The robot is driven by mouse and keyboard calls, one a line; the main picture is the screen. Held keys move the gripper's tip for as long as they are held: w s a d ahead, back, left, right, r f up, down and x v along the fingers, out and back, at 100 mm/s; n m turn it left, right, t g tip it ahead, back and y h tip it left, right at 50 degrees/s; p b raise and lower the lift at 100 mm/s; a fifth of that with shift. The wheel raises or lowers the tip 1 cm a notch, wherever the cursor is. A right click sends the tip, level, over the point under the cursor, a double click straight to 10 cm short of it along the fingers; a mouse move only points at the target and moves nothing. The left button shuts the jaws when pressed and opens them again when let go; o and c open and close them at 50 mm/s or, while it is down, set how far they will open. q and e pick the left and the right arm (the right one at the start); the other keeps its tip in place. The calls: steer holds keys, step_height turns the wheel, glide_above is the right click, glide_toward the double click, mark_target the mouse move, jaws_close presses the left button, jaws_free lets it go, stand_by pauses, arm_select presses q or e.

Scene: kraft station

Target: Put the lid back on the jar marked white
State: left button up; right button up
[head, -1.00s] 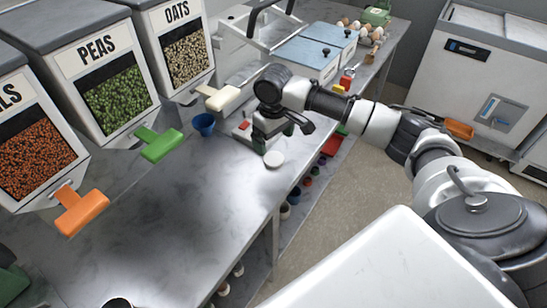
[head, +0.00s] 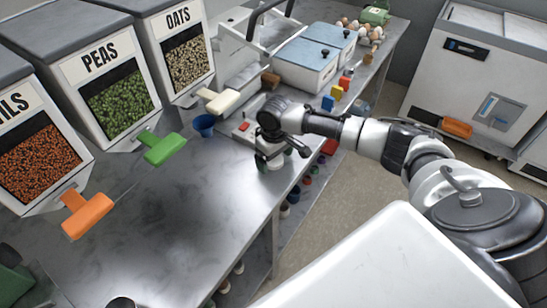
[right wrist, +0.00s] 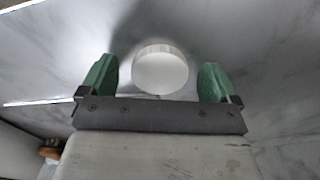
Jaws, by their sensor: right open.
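A round white disc (right wrist: 160,72), looking like the lid, rests on the grey steel counter. In the right wrist view it sits between and slightly beyond the green fingertips of my right gripper (right wrist: 158,80), with a gap on each side. In the head view the disc (head: 273,166) shows just below my right gripper (head: 278,155), partly covered by it. My right gripper is open and empty, pointing down over the disc. No jar with a readable white marking shows. A dark round top (head: 120,302) is cut off at the bottom edge. My left gripper is not seen.
Bins of lentils, peas (head: 115,105) and oats (head: 187,60) line the left, with an orange handle (head: 87,215) and a green handle (head: 165,148) jutting out. A blue cup (head: 204,125) stands near the gripper. The front counter (head: 170,235) is clear.

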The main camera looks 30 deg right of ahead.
stand_by(0.3)
steer(key=c, duration=1)
steer(key=shift+r, duration=0.1)
steer(key=shift+r, duration=0.55)
step_height(320, 180, up, 3)
steer(key=shift+f+b, duration=0.1)
steer(key=shift+b, duration=0.5)
steer(key=s+r, duration=0.2)
steer(key=s, duration=0.1)
steer(key=s+d+r+b, duration=0.1)
steer(key=s+r, duration=0.1)
steer(key=s, duration=0.2)
steer(key=s+d+r, duration=0.1)
steer(key=s+r, duration=0.2)
steer(key=s, duration=0.1)
steer(key=shift+s, duration=0.25)
